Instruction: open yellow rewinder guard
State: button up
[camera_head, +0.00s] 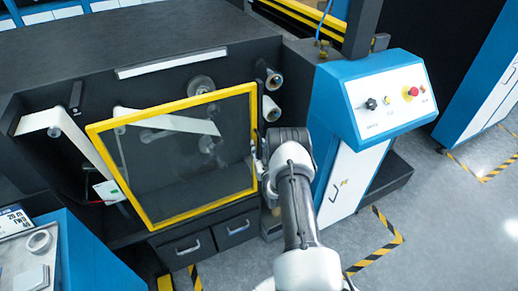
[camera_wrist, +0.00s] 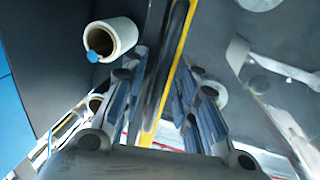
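The rewinder guard (camera_head: 187,105) is a clear panel in a yellow frame, standing at the front of the dark machine. Its frame stands tilted in the head view, and the rolls show through the panel. My gripper (camera_head: 260,155) is at the guard's right edge, about mid-height. In the wrist view, the yellow edge (camera_wrist: 180,50) and a dark upright bar (camera_wrist: 160,70) beside it run between the two fingers of my gripper (camera_wrist: 165,75). The fingers are apart, with gaps visible beside the bar. My wrist hides part of the edge in the head view.
White rolls (camera_head: 271,107) stick out just right of the guard; one roll (camera_wrist: 112,38) is close to the left finger. A blue control console (camera_head: 375,95) with a red button stands to the right. Drawers (camera_head: 188,248) are below the guard. Grey floor is free at lower right.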

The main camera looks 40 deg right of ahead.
grip_shut()
dwell(0.6)
